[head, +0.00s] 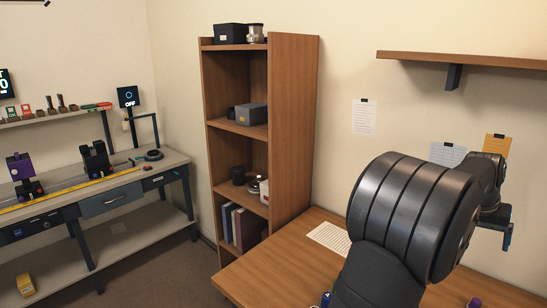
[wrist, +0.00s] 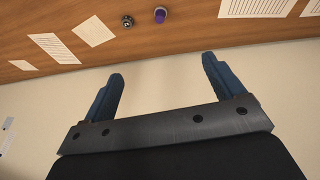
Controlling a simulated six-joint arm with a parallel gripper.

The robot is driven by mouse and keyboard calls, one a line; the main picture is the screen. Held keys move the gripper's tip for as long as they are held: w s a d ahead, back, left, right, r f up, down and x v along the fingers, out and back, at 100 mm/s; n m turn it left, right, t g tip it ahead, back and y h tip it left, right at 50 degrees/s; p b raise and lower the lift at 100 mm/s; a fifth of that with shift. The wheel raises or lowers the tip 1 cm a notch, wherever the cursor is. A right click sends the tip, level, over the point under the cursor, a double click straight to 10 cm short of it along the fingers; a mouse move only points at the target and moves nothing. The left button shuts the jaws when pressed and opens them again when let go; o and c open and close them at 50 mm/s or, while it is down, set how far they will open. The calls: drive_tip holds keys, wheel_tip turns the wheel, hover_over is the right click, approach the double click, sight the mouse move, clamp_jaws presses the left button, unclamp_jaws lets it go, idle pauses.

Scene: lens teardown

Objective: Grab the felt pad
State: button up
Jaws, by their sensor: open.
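I cannot make out a felt pad for certain in either view. In the wrist view a plain pale square (wrist: 93,31) lies on the wooden desk (wrist: 190,28); I cannot tell whether it is felt or paper. My gripper (wrist: 162,66) is open, with its two blue fingers wide apart and nothing between them. The desk lies beyond the fingertips, toward the top of the wrist view. In the head view my gripper (head: 508,235) is at the right, partly hidden behind my arm, in front of the wall.
Printed sheets (wrist: 55,48) (wrist: 257,8), a small dark round thing (wrist: 127,21) and a purple-topped thing (wrist: 160,15) lie on the desk. A tall bookshelf (head: 293,135) stands left of it. A wall shelf (head: 465,59) is above. A workbench (head: 180,158) is far left.

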drive_tip(key=c, duration=0.5)
drive_tip(key=shift+o, duration=0.2)
drive_tip(key=n+t+y, duration=0.2)
drive_tip(key=n+t, duration=0.1)
approach(477, 301)
drive_tip(key=x, duration=0.4)
drive_tip(key=shift+d+f, duration=0.15)
drive_tip(key=shift+f, duration=0.05)
drive_tip(key=shift+x, duration=3.05)
